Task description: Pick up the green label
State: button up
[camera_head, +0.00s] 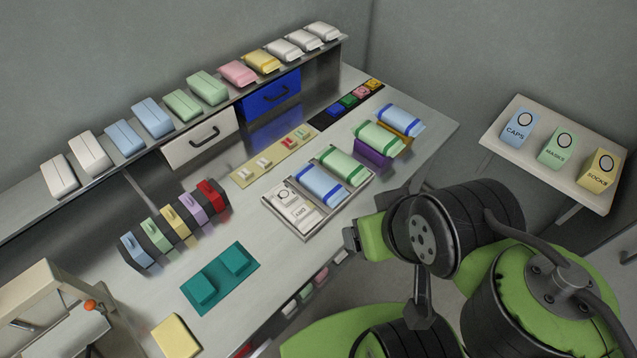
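Which piece is the green label is not certain. Another small green piece (306,292) shows below the table's front edge, among white and pink ones.
A grey tray (269,203) holds wrapped packs and white pieces. Upright coloured blocks (176,223), a teal mat (226,290) and a yellow strip (240,178) are on the table. Packs line the raised shelf (100,177). A side table (515,103) stands right.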

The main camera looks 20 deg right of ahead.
aim_at(301, 133)
jog(key=i+l+u, duration=0.2)
jog(key=l+u, duration=0.7)
jog(key=l, duration=0.15)
jog(key=l+u, duration=0.45)
jog(key=l, duration=0.15)
jog(key=l+u, duration=0.45)
jog(key=l, duration=0.15)
jog(key=k, duration=0.05)
